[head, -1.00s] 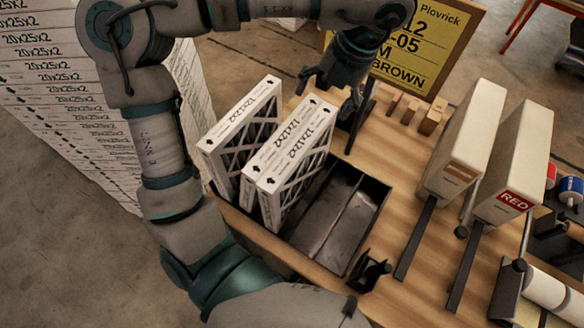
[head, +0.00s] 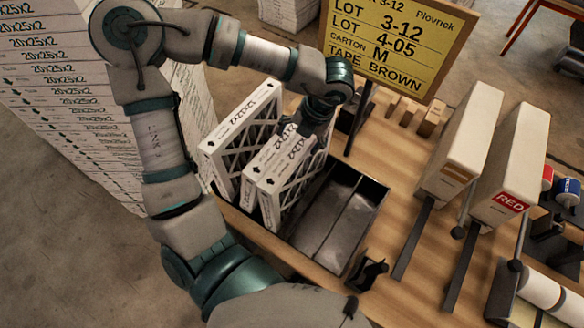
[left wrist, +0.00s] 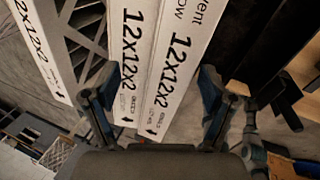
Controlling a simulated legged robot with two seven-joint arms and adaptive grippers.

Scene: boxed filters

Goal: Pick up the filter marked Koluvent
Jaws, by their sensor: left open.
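Several white boxed filters marked 12x12x2 stand on edge in a dark metal tray (head: 335,235) in the head view. One filter (head: 232,135) leans apart at the left; two (head: 268,192) stand close together to its right. My left gripper (head: 303,132) is over the top of that pair, partly covering it. In the left wrist view its open fingers (left wrist: 158,100) show on either side of the two filters. The right one of these (left wrist: 178,60) shows a name ending in "vent"; the rest of the name is out of view. I cannot tell whether the fingers touch them.
The right side of the tray is empty. A yellow sign (head: 395,45) stands behind it, with small wooden blocks (head: 425,118) nearby. Two tall cream boxes (head: 510,165) stand at the right, one labelled RED. Stacked cartons (head: 60,110) stand at the left.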

